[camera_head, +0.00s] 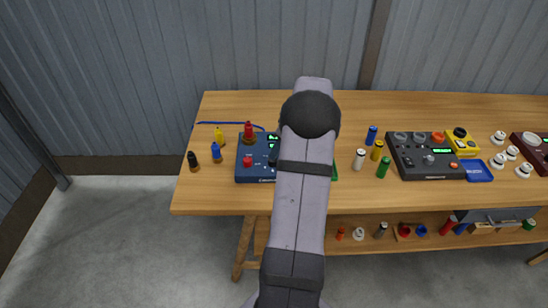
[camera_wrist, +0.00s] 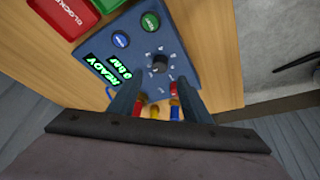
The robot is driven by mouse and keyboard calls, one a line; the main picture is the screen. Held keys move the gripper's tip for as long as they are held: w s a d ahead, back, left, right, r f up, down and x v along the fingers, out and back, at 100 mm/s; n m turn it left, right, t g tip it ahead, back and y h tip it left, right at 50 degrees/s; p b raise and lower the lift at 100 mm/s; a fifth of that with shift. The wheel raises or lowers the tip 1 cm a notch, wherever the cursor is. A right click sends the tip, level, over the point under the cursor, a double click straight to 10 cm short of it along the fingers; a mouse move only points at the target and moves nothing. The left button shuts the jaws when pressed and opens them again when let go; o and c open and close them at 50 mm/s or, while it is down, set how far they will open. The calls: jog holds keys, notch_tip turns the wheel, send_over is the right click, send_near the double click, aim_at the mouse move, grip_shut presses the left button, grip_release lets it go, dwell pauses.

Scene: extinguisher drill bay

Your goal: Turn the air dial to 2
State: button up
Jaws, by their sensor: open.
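The dark round dial (camera_wrist: 158,63) sits on the blue panel (camera_wrist: 185,45) with small white marks around it. The marks and the dial's pointer are too small to read surely. My gripper (camera_wrist: 160,82) is open, its two fingers apart and pointing at the panel around the near side of the dial. I cannot tell whether they touch it. The panel's green display (camera_wrist: 106,74) reads READY and what looks like 0 bar. In the head view the blue panel (camera_head: 254,179) stands on the bench, partly hidden by my arm.
A blue button (camera_wrist: 120,40) and a green button (camera_wrist: 150,22) are on the panel. A red BLOCKED sign (camera_wrist: 66,14) lies beside it. Small bottles, such as a red one (camera_head: 248,131) and a blue one (camera_head: 215,153), stand nearby. A dark grey panel (camera_head: 425,172) is to the right.

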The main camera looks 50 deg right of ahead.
aim_at(272, 162)
jog(key=shift+n, duration=0.4)
jog(key=shift+p+x, duration=1.25)
jog(key=shift+x, duration=2.4)
jog(key=shift+s, duration=0.1)
jog(key=c, duration=1)
